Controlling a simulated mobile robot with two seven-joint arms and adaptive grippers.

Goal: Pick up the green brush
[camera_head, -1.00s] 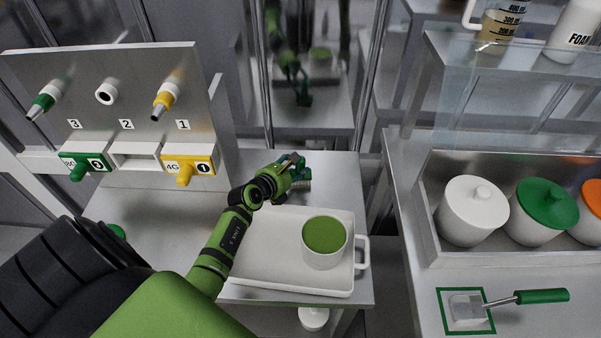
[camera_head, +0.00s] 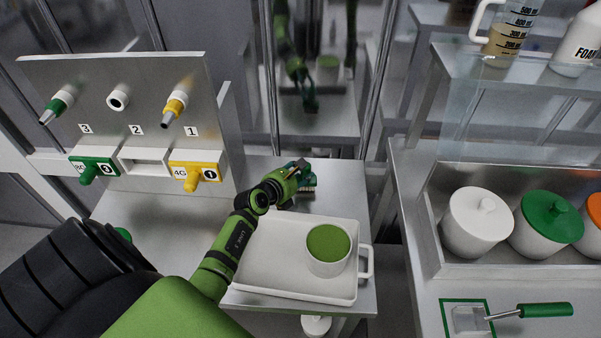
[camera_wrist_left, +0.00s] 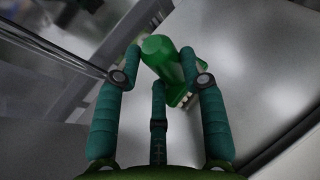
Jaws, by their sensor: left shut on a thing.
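The green brush (camera_head: 308,184) is at the back of the small metal table, behind the white tray, partly hidden by my left gripper (camera_head: 297,172). In the left wrist view the brush's green handle (camera_wrist_left: 165,60) lies between the fingers of my left gripper (camera_wrist_left: 164,72), with pale bristles at its lower right. The left gripper is shut on the brush. I cannot tell whether the brush touches the table top. My right gripper is not in view.
The white tray (camera_head: 262,280) holds a white mug (camera_head: 328,262) with green contents, just in front of the gripper. A panel (camera_head: 150,75) with nozzles stands left. Lidded pots, including a white one (camera_head: 475,225), and a green-handled scraper (camera_head: 543,310) are right.

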